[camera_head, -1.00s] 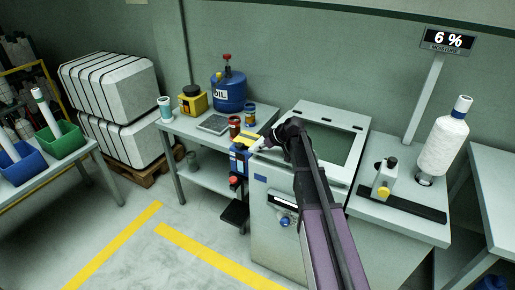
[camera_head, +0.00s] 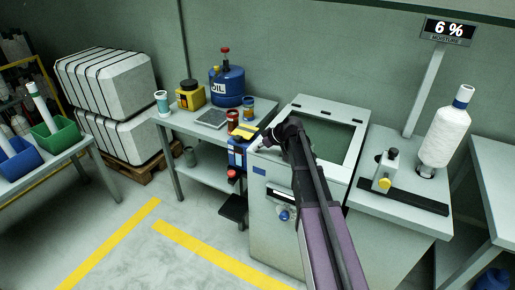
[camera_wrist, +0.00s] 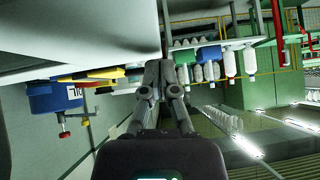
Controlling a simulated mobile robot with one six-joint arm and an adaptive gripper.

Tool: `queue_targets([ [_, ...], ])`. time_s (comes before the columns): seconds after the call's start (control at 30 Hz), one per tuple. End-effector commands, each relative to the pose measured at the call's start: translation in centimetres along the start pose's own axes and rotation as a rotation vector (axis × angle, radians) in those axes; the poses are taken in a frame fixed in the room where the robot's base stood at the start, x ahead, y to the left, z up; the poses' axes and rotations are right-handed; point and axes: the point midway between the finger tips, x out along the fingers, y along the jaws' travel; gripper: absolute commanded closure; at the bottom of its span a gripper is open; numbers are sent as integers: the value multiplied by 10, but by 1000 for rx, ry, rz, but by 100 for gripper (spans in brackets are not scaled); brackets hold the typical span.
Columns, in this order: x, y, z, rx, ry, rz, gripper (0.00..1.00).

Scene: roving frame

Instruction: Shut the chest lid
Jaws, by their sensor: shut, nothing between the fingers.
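The chest (camera_head: 272,225) is a pale grey cabinet right of centre in the head view. Its lid (camera_head: 359,140) is a light frame around a greenish window on top. The lid looks nearly flat, but I cannot tell whether a gap remains under it. My gripper (camera_head: 254,146) is at the chest's front left corner, and my arm hides part of the front edge. In the wrist view my gripper (camera_wrist: 162,66) is shut and empty, its tips close to the edge of a large pale surface. I cannot tell whether they touch it.
A side table with an oil can (camera_head: 228,86), a yellow container (camera_head: 190,95) and small jars stands left of the chest. On the right, a bench holds a white spool (camera_head: 443,137) and a small device (camera_head: 386,171). The floor at front left is clear.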

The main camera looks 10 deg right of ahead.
Motion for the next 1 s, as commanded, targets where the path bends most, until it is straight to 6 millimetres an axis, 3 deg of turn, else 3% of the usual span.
queue_targets([
  [0.47,-28,-4,-28,0,0,0,100],
  [1.0,-93,-9,-26,2,0,2,100],
])
